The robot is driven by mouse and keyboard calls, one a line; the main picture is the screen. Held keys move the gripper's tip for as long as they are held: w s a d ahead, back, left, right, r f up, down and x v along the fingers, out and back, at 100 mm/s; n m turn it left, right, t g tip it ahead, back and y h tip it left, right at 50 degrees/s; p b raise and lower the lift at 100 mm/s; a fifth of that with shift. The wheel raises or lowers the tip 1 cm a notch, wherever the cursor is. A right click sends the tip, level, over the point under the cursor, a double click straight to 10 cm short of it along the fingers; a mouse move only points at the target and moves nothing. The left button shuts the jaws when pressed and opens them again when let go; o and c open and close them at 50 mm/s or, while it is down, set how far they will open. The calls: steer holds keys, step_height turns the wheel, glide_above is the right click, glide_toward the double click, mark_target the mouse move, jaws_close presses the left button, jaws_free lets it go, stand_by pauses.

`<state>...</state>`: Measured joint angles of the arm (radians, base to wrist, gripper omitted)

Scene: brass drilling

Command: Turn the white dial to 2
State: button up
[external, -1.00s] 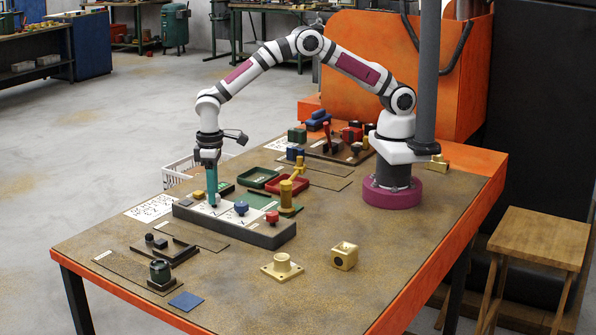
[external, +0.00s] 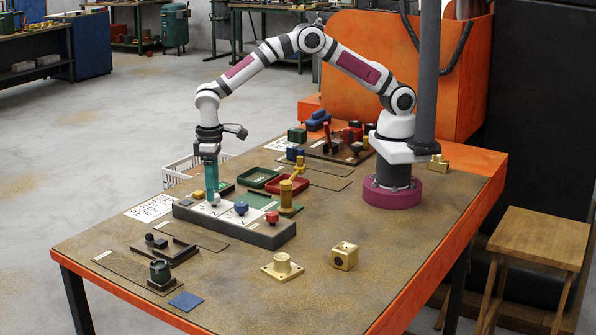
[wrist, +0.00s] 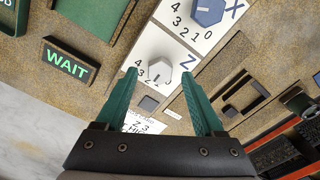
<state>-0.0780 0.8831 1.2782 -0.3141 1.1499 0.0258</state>
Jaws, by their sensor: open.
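The white dial (wrist: 149,102) shows in the wrist view as a small pale knob on a white panel (wrist: 160,58) marked Z, with numbers around it. Which number it points at is too small to tell. My gripper (wrist: 158,75) has two teal fingers, open, one on each side of the dial in the picture, with visible gaps. In the external view, my gripper (external: 211,192) points down just above the dial panel (external: 250,226), close over the white dial (external: 217,199).
A blue dial (wrist: 207,12) marked X is beside the white one. A lit WAIT sign (wrist: 66,62) is left in the wrist view.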

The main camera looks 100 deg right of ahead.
step_height(320, 180, up, 14)
steer(key=shift+r, duration=0.2)
steer(key=s+r, duration=0.6)
steer(key=s, duration=0.5)
steer(key=s+f+m+y, duration=0.1)
steer(key=s+f, duration=0.1)
steer(key=s, duration=1.1)
steer(key=s+f+m, duration=0.1)
steer(key=s+f, duration=0.2)
steer(key=s, duration=1)
steer(key=shift+d+f+m+y, duration=0.25)
steer(key=shift+f+m+y, duration=0.05)
steer(key=shift+f+y, duration=0.1)
